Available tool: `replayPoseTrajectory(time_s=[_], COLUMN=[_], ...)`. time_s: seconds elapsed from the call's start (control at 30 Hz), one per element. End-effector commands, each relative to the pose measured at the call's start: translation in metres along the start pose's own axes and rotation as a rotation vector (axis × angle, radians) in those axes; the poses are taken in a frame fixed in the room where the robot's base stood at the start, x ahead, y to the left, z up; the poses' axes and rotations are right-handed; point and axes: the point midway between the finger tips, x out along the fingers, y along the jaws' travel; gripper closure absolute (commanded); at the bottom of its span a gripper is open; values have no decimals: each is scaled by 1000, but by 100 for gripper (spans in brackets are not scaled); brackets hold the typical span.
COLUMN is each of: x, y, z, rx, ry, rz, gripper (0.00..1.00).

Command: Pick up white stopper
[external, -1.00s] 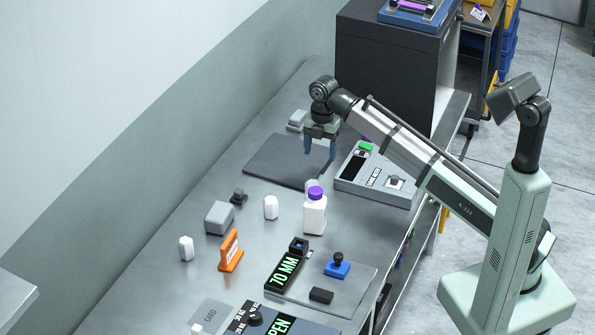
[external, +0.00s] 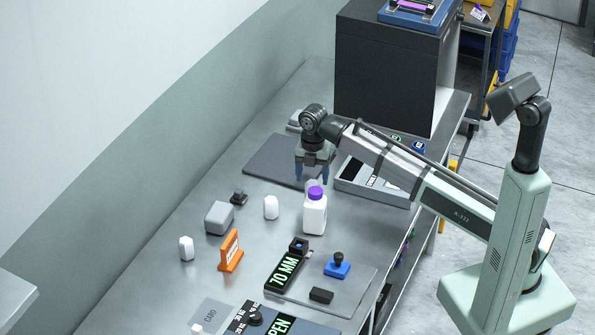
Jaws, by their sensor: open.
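Several small white stopper-like pieces are in the external view. One white piece (external: 311,184) shows partly behind the purple-capped bottle, just below my gripper. A white faceted piece (external: 270,207) stands upright left of the bottle, and another (external: 186,248) stands farther left. I cannot tell which one is the named stopper. My gripper (external: 312,178) points down with its blue fingers apart and nothing visible between them. It is over the piece behind the bottle; the exact height gap is unclear.
The white bottle (external: 315,215) with a purple cap stands close in front of my gripper. A dark mat (external: 272,160) and a grey device (external: 372,190) lie nearby. A grey block (external: 219,217), an orange sign (external: 230,251) and a blue stamp (external: 337,267) stand nearer the camera.

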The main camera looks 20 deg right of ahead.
Motion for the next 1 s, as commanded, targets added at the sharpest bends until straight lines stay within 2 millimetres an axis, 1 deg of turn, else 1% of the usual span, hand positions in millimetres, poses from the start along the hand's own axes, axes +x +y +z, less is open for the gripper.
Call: replayPoseTrajectory(time_s=[0.17, 0.23, 0.5, 0.6, 0.87, 1.0], x=[5, 10, 43, 51, 53, 53], y=[0, 0, -1, -1, 0, 0], z=[0, 1, 3, 3, 3, 3], rx=[0, 0, 1, 1, 1, 1], ry=[0, 0, 1, 0, 0, 0], rz=[0, 0, -1, 0, 2, 2], gripper=[28, 28, 28, 28, 28, 41])
